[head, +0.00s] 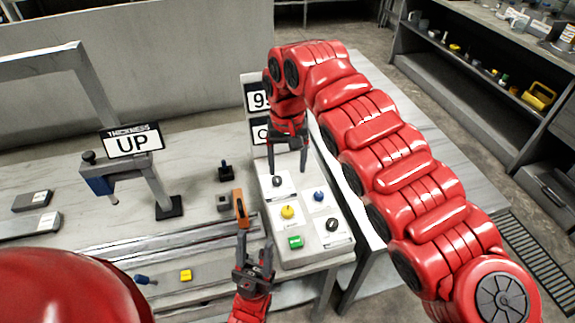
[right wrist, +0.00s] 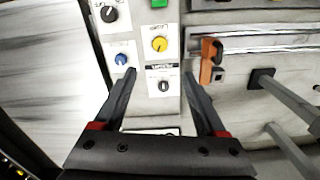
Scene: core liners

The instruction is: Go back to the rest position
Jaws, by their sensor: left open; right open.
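My right gripper (head: 287,158) is open and empty above the far end of a white control panel (head: 310,256). In the right wrist view its two fingers (right wrist: 158,88) point down at the panel, on either side of a small dark knob (right wrist: 163,86). Whether they touch the panel is unclear. My left gripper (head: 256,246) is open and empty near the bench's front, left of the panel's near end. The panel carries a yellow knob (head: 287,211), a blue knob (head: 319,196), a black knob (head: 332,224) and a green button (head: 295,242).
A yellow block (head: 186,275) lies near the front. Number signs (head: 258,97) stand behind my right gripper. Shelves (head: 480,85) stand at right.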

